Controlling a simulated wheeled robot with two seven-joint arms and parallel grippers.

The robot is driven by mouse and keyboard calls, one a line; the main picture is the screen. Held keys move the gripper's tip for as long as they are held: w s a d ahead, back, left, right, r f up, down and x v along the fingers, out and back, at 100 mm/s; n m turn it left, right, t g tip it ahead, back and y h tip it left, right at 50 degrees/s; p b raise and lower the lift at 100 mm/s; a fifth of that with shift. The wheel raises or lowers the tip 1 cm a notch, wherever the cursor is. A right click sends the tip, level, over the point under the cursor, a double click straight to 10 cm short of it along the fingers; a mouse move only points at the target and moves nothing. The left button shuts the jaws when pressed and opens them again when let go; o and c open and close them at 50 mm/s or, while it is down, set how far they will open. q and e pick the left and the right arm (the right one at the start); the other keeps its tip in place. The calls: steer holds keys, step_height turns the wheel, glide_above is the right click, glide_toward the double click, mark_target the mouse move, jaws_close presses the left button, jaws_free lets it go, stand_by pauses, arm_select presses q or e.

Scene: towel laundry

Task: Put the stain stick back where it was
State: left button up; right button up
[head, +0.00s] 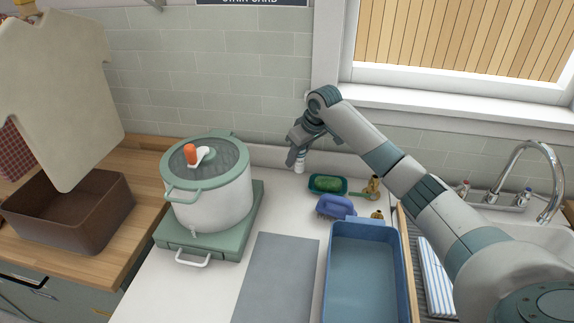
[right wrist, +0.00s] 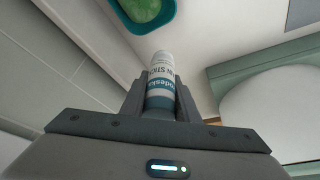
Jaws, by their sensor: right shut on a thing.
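The stain stick (right wrist: 160,75) is a small white tube with a teal band and printed lettering. In the right wrist view it sits between the fingers of my right gripper (right wrist: 160,100), which is shut on it. In the head view my right gripper (head: 297,152) is at the back of the counter near the wall, and the white end of the stick (head: 299,167) shows below it. I cannot tell whether the stick touches the counter. My left gripper is not in view.
A teal dish with a green soap (head: 327,184), a purple brush (head: 335,206) and a blue basin (head: 365,270) are to the right. A lidded pot (head: 210,200) stands on a green burner at the left. A grey mat (head: 277,280) lies in front. White counter is bare between pot and dish.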

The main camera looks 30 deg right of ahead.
steer(key=shift+w+a+f+p, duration=0.4)
steer(key=shift+w+a+f, duration=0.6)
steer(key=shift+w, duration=0.25)
step_height(320, 180, down, 4)
steer(key=shift+s+r+p, duration=0.1)
steer(key=shift+r+p, duration=0.15)
steer(key=shift+p, duration=0.7)
steer(key=shift+f, duration=0.2)
steer(key=shift+f, duration=0.1)
steer(key=o, duration=1)
steer(key=shift+o, duration=0.2)
steer(key=b+v, duration=0.3)
steer(key=v, duration=0.9)
